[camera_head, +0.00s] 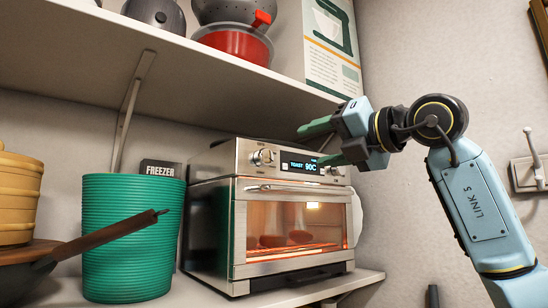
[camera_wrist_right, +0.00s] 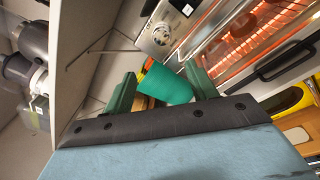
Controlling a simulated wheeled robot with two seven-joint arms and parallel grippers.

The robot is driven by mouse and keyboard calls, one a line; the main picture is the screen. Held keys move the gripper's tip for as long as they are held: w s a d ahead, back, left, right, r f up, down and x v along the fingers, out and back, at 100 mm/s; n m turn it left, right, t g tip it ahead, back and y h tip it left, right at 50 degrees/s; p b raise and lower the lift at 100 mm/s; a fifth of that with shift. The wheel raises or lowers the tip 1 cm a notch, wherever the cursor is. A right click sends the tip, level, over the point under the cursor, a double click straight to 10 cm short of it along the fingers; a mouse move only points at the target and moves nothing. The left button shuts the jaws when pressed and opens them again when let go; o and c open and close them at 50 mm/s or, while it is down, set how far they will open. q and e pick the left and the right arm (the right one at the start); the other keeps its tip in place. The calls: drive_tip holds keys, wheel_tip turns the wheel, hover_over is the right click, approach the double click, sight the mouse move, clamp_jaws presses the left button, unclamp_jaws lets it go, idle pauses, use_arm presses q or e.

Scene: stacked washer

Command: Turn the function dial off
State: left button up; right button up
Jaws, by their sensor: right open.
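A silver toaster oven (camera_head: 213,200) stands on the lower shelf. Its lit display (camera_head: 303,167) reads "TOAST 90C". A round dial (camera_head: 263,156) sits left of the display; a dial also shows on the oven panel in the right wrist view (camera_wrist_right: 162,34). Another control (camera_head: 334,171) sits right of the display, partly behind my gripper. I cannot tell which one is the function dial. My right gripper (camera_head: 314,146) is open and empty, its green fingers pointing left in front of the panel's upper right. In the wrist view its fingers (camera_wrist_right: 161,88) are spread. My left gripper is not seen.
An upper shelf (camera_head: 200,58) with pots and a box (camera_head: 332,55) hangs close above the oven. A green ribbed bin (camera_head: 130,240) and a pan with a raised handle (camera_head: 110,236) stand at the left. The oven door (camera_head: 290,235) is shut and glowing inside.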

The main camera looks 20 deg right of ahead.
drive_tip(key=p, duration=0.4)
approach(268, 157)
drive_tip(key=x, duration=0.6)
drive_tip(key=shift+w+a+r, duration=0.1)
drive_tip(key=shift+w+a, duration=0.1)
drive_tip(key=shift+a, duration=0.05)
drive_tip(key=shift+w+a, duration=0.25)
drive_tip(key=shift+w, duration=0.35)
drive_tip(key=shift+c, duration=0.5)
drive_tip(key=c, duration=0.9)
